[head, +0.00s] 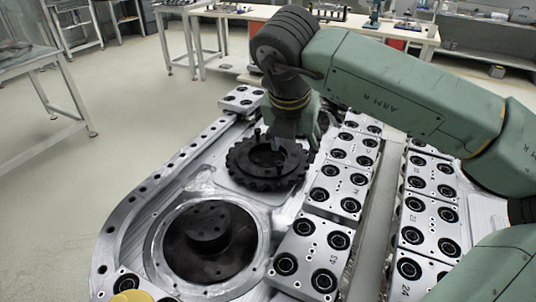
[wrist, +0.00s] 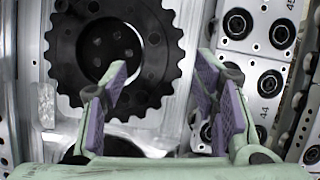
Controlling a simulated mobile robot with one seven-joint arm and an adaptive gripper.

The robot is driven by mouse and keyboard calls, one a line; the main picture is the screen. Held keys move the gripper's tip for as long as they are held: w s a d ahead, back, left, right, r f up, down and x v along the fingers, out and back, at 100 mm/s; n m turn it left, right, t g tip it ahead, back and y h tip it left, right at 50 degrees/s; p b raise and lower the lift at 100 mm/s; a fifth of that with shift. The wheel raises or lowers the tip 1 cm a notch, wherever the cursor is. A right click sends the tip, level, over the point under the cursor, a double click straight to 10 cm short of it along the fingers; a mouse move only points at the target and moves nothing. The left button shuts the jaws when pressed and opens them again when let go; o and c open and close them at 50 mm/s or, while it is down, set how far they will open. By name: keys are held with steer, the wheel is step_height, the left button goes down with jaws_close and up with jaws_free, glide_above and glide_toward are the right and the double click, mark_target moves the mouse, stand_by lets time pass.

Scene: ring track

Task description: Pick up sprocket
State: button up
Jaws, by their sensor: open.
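The sprocket (head: 268,162) is a black toothed ring with a large centre hole. In the head view it lies flat on the far part of the metal track, beyond a round black hub (head: 208,228). In the wrist view the sprocket (wrist: 118,50) fills the upper left, and its hole shows dark parts beneath. My gripper (wrist: 165,90) is open, with purple-padded fingers. The left finger overlaps the sprocket's ring near its hole, and the right finger is outside its toothed edge. Nothing is between the fingers but the rim below; contact cannot be told. In the head view my arm hides part of the far rim.
Numbered metal blocks with black round inserts (head: 336,190) line the track's right side, close to the sprocket. Another such block (head: 242,99) is at the far end. A yellow object (head: 132,296) shows at the bottom edge. Open floor (head: 60,190) lies to the left.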

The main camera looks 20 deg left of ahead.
mark_target(295, 160)
steer(key=p+x, duration=0.2)
steer(key=x, duration=0.3)
steer(key=shift+s+d+f, duration=0.1)
steer(key=shift+f, duration=0.05)
jaws_close()
stand_by(0.5)
